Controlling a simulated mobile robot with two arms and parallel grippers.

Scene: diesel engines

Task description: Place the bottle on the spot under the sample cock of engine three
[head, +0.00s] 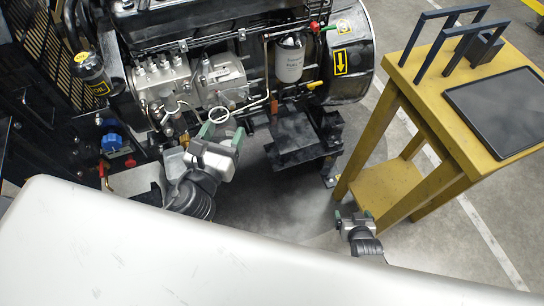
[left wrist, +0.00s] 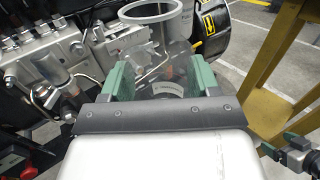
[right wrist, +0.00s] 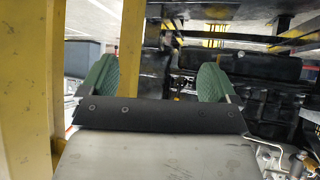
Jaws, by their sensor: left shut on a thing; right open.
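My left gripper (head: 221,134) is shut on a clear bottle in front of the engine (head: 180,60). The bottle's pale rim ring (head: 219,115) shows in the head view. In the left wrist view the see-through bottle (left wrist: 168,45) stands between the green fingers (left wrist: 163,75). My right gripper (head: 355,217) is open and empty beside the yellow table's legs; it also shows in the right wrist view (right wrist: 157,80). A black platform (head: 296,138) juts out low from the engine. A yellow handle (head: 313,85) and a red handle (head: 315,27) sit above it. No engine number is readable.
A yellow table (head: 425,130) with a dark tray (head: 500,108) and dark blue frames (head: 460,40) stands on the right. A white filter (head: 290,60) hangs on the engine. Grey floor lies open between the platform and the table.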

